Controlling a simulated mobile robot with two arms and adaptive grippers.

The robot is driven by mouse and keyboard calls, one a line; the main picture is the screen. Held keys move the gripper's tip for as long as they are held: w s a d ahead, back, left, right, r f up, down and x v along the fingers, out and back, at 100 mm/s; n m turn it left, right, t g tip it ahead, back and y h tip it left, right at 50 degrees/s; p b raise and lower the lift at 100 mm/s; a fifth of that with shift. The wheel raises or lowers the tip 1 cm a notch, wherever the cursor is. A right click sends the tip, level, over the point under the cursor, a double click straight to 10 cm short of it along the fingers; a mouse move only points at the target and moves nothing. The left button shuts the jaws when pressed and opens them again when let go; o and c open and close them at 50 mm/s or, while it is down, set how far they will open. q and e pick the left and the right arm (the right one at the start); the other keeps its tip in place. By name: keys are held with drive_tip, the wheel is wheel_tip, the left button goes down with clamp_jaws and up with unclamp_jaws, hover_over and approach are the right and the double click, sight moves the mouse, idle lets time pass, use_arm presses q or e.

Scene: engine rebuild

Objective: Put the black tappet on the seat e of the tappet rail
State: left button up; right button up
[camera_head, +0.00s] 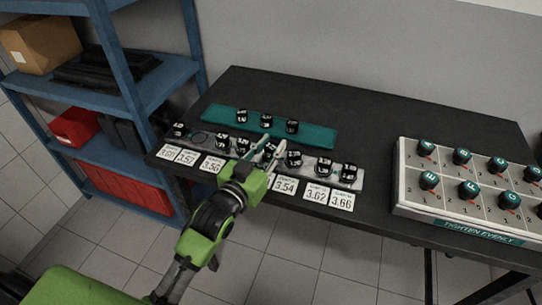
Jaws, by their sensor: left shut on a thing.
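The grey tappet rail (309,168) lies along the front of the black table, with several black tappets standing on it. One round seat (200,138) near its left end is empty. My left gripper (268,154) is over the middle of the rail, shut on a black tappet (271,147), which is partly hidden by the fingers. I cannot tell whether this tappet touches the rail. The seat beneath it is hidden, and the seat letters are too small to read. My right gripper is not in view.
A teal mat (220,115) behind the rail holds three black tappets. White number cards (285,186) lie in front of the rail. A white box with teal knobs (440,207) stands at the table's right. A blue shelf (150,85) stands at left. The table's back right is clear.

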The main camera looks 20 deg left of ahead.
use_arm(q)
drive_tip(key=shift+f, duration=0.15)
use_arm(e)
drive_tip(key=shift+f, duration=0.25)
use_arm(q)
drive_tip(key=shift+f, duration=0.15)
drive_tip(key=o, duration=0.8)
drive_tip(key=shift+o, duration=0.2)
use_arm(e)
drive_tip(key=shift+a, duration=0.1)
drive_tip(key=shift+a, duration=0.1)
